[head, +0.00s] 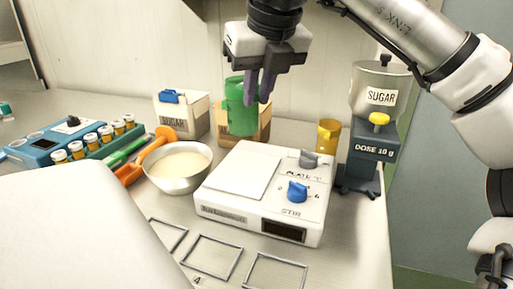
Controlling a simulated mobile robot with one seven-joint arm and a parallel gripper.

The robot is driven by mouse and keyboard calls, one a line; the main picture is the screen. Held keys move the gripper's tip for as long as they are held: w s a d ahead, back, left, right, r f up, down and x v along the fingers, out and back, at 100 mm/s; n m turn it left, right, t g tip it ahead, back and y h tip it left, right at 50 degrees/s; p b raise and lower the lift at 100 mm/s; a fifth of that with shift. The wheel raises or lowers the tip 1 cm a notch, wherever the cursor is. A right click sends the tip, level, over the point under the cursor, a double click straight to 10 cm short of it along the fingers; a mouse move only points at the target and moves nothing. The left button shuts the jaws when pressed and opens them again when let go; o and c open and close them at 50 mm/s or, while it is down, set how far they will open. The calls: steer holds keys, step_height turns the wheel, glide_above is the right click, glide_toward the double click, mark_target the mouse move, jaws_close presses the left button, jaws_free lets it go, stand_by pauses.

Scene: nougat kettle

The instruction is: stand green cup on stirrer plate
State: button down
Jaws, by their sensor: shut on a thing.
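The green cup (240,108) is upright in the head view, held in the air above and behind the stirrer. My gripper (259,95) points down and is shut on the cup at its right side. The stirrer plate (243,172) is the pale square top at the left of the white stirrer unit (266,230). The plate is bare. The unit has a grey knob (308,159) and a blue knob (297,191) to the right of the plate. The cup hides part of a brown box behind it.
A bowl of pale contents (178,184) stands left of the stirrer. A yellow cup (327,136) and the sugar dispenser (371,150) stand to its right. A carton (183,116) and the brown box (264,130) are behind. Square outlines (212,257) mark the front counter.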

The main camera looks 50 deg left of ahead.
step_height(320, 180, down, 9)
steer(key=shift+f, duration=0.15)
stand_by(0.4)
steer(key=shift+f+b, duration=0.1)
steer(key=shift+b, duration=0.25)
steer(key=c, duration=1.4)
jaws_free()
steer(key=v, duration=1.2)
steer(key=shift+p, duration=0.4)
